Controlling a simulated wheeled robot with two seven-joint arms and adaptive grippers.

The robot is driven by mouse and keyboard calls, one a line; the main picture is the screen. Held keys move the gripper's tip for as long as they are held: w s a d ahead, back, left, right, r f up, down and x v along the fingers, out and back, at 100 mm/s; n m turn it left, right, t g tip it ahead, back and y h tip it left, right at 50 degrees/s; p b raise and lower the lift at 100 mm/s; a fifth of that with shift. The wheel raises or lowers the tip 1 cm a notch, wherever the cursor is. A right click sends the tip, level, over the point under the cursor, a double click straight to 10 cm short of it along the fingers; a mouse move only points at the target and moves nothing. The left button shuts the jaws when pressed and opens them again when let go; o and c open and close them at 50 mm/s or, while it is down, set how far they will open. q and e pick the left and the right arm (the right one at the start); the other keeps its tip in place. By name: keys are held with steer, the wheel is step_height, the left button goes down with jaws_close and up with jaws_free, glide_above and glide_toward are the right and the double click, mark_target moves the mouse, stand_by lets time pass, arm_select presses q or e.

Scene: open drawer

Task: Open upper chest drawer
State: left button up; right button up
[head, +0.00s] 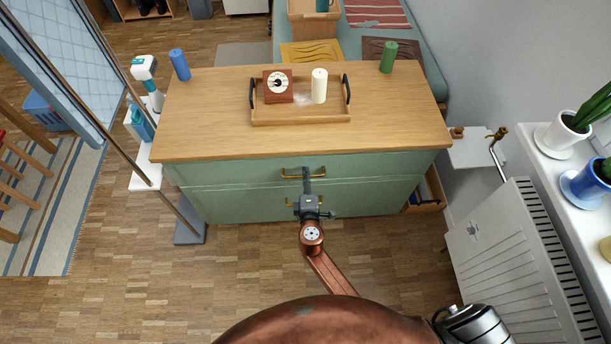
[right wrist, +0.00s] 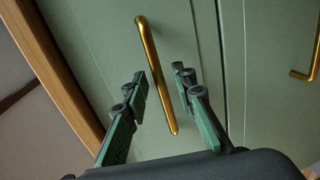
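The green chest has a wooden top (head: 210,115) and an upper drawer front (head: 235,170) that looks closed. The upper drawer's brass handle (head: 292,175) shows in the head view. In the right wrist view, the handle (right wrist: 152,60) runs slantwise between the two fingers. My right gripper (head: 307,177) is at this handle; in the right wrist view the gripper (right wrist: 161,85) is open, one finger on each side of the bar. Contact with the handle cannot be told. A lower brass handle (right wrist: 306,74) is at the right of the wrist view. My left gripper is not in view.
A wooden tray (head: 300,113) on the chest holds a clock (head: 278,86) and a white candle (head: 319,86). A blue candle (head: 180,65) and a green candle (head: 388,57) stand near the back corners. A radiator (head: 520,265) is at right. The floor before the chest is clear.

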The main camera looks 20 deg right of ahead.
steer(key=shift+w+d+f, duration=0.1)
steer(key=shift+w, duration=0.2)
steer(key=shift+c, duration=0.5)
jaws_close()
